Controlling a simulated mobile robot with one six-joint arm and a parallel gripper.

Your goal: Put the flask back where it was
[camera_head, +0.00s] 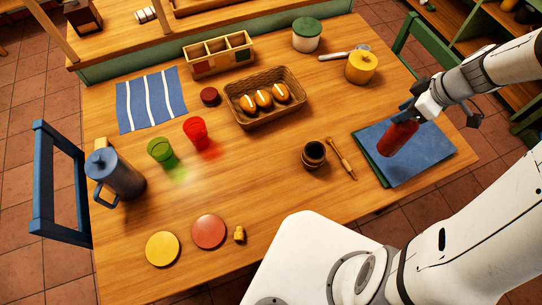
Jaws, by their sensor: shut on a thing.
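A dark red flask (397,138) is held in my gripper (408,112) at the right side of the table. My gripper is shut on its upper end. The flask is tilted, its lower end toward the left and front. It is over a blue mat (432,158) with a green edge. I cannot tell whether the flask touches the mat or hangs a little above it. My gripper's fingers are small and partly hidden by the wrist.
A basket of rolls (265,98) sits mid-table.

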